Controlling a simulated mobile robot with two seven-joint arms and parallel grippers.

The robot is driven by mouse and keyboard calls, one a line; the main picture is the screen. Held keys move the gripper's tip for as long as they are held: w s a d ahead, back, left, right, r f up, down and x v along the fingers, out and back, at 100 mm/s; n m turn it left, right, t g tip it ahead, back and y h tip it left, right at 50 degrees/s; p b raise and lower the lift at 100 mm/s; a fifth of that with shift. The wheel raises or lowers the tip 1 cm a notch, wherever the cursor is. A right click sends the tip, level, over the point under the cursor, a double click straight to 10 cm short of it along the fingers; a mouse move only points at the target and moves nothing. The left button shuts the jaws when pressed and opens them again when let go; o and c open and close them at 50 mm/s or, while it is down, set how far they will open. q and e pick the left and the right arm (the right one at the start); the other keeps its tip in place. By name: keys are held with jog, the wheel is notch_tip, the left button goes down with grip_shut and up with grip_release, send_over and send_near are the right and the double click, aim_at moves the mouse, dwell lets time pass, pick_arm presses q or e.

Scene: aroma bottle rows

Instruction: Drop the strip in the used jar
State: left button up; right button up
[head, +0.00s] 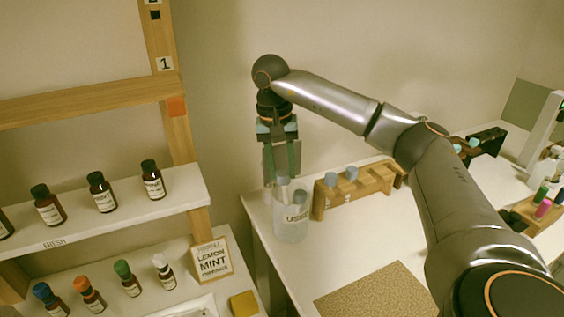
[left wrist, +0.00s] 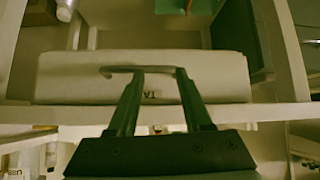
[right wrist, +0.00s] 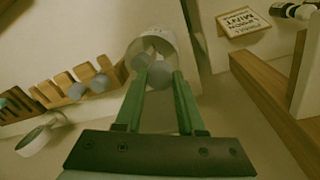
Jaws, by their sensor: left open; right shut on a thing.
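In the right wrist view the jar (right wrist: 167,40) lies straight beyond the fingertips. Another grey-blue end (head: 300,198) shows inside the jar. The held strip's lower part is hard to make out. My left gripper (left wrist: 153,72) is open and empty, in front of a pale drawer front with a handle (left wrist: 107,71).
A wooden rack (head: 361,192) with grey-blue pieces stands right of the jar. A cork mat (head: 376,293) lies in front. Shelves at left hold several brown bottles (head: 102,192) and a formula sign (head: 212,260). A shelf post (head: 178,140) stands left of my right gripper.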

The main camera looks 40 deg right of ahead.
jog(key=shift+f, duration=0.35)
jog(key=o, duration=1.1)
jog(key=shift+w+r, duration=0.1)
jog(key=shift+r, duration=0.4)
jog(key=shift+w+a+r+p, duration=0.15)
jog(key=shift+r+p, duration=0.3)
jog(key=shift+r, duration=1.45)
jog(key=shift+s+a+r+p, duration=0.1)
jog(key=shift+a+r+p, duration=0.25)
jog(key=shift+r, duration=1.6)
jog(key=shift+w+a+r+p, duration=0.1)
jog(key=shift+r+p, duration=0.45)
jog(key=shift+r, duration=1.35)
